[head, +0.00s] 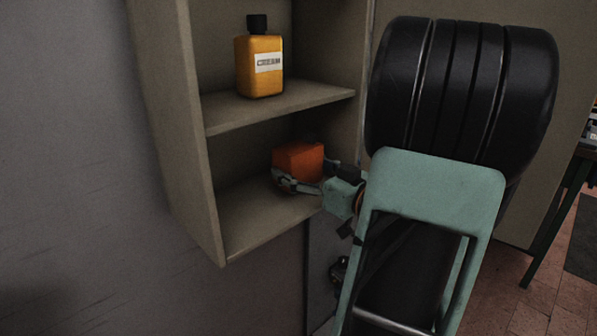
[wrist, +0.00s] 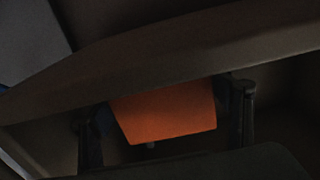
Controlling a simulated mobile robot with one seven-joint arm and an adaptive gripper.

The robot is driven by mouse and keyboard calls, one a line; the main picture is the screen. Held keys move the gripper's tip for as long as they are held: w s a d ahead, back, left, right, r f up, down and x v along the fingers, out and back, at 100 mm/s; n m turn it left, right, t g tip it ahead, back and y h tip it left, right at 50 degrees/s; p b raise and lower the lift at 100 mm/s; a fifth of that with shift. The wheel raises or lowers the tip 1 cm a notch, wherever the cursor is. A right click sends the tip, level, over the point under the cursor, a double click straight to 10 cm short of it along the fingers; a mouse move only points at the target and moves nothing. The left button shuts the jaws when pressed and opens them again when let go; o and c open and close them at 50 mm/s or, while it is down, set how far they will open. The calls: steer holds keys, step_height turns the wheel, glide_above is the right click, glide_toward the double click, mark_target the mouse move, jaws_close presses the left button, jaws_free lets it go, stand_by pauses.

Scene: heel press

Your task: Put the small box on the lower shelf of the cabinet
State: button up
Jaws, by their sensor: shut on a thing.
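The small orange box (head: 298,161) is inside the lower compartment of the cabinet (head: 186,130), above the lower shelf (head: 250,222). My gripper (head: 300,183) reaches in from the right and is shut on the box. In the wrist view the orange box (wrist: 165,112) sits between the two dark fingers (wrist: 165,125). A board edge crosses the upper part of that view and hides part of the box. I cannot tell whether the box touches the lower shelf.
An orange bottle (head: 259,65) with a black cap stands on the upper shelf (head: 285,104), above my gripper. The cabinet's left side wall is close by. The front left of the lower shelf is clear. A dark table (head: 562,205) stands at the far right.

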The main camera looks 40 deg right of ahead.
steer(key=shift+f, duration=0.15)
steer(key=o, duration=0.9)
steer(key=shift+c, duration=0.2)
steer(key=shift+r, duration=0.3)
steer(key=s+d+p, duration=0.1)
steer(key=s, duration=1.1)
steer(key=shift+f, duration=0.15)
